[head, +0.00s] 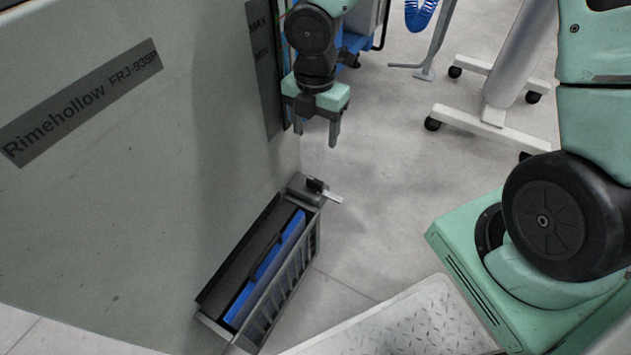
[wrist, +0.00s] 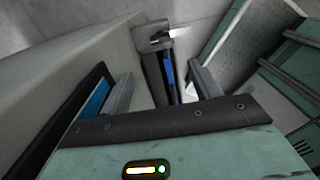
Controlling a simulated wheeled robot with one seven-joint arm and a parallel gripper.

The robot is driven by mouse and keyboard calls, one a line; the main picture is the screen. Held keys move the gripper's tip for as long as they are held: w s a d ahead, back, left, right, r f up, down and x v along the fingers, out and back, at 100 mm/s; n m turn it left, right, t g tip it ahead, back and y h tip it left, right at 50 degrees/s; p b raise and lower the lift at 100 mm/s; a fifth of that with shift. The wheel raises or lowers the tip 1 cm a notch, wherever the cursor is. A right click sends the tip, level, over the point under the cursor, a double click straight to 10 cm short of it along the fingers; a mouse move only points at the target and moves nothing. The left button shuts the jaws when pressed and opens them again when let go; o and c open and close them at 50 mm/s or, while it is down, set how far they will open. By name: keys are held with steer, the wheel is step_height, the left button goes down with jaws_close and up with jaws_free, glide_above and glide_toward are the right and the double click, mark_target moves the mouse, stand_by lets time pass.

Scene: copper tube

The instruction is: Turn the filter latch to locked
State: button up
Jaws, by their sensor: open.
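The filter latch (head: 316,186) is a dark block with a pale flat lever (head: 334,197), at the far upper end of the filter holder (head: 287,290). The lever points right, out past the holder's edge. A blue-edged filter (head: 268,262) sits in the holder, low on the grey machine's side. In the wrist view the latch (wrist: 156,42) is at top centre, its bright lever (wrist: 180,32) pointing right. My gripper (head: 316,136) is open and empty, fingers pointing down, above the latch and apart from it. Its fingers also show in the wrist view (wrist: 160,72).
The grey machine (head: 130,190) fills the left, with a label plate (head: 85,98). A white wheeled stand (head: 495,120) is at the upper right. Bare floor (head: 380,210) lies right of the latch. A metal tread plate (head: 415,325) is at the bottom.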

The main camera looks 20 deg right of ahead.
mark_target(315, 180)
step_height(315, 180, down, 16)
steer(key=b, duration=0.8)
steer(key=shift+b, duration=0.35)
steer(key=shift+r, duration=0.1)
jaws_close()
